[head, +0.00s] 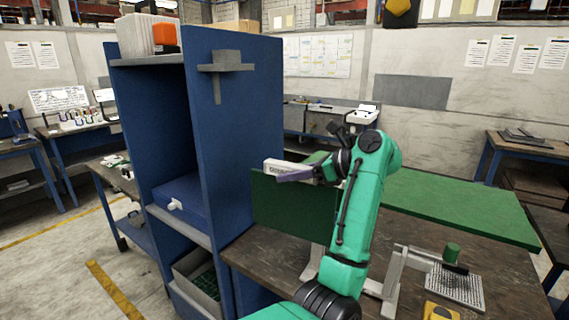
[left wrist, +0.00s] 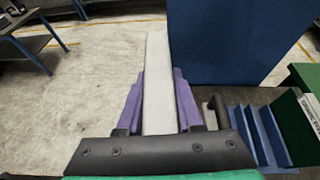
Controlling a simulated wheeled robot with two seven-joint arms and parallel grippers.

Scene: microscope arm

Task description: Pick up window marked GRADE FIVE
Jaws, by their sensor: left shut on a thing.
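A pale grey-white block (head: 276,163) is held at the end of my left arm in the head view. Dark lettering shows on its face and seems to begin with GRADE; the rest is too small or covered. My left gripper (head: 300,176) has purple fingers shut on this block, above the upright green panel. In the left wrist view the pale window piece (left wrist: 158,85) stands as a long narrow strip between the two purple fingers (left wrist: 158,100), which touch it on both sides. My right gripper is not in view.
A tall blue cabinet (head: 235,110) stands just left of the block. The upright green panel (head: 295,215) stands on the dark table (head: 415,245). In the left wrist view, a rack with blue dividers (left wrist: 262,135) and a labelled piece (left wrist: 311,108) lie at the right.

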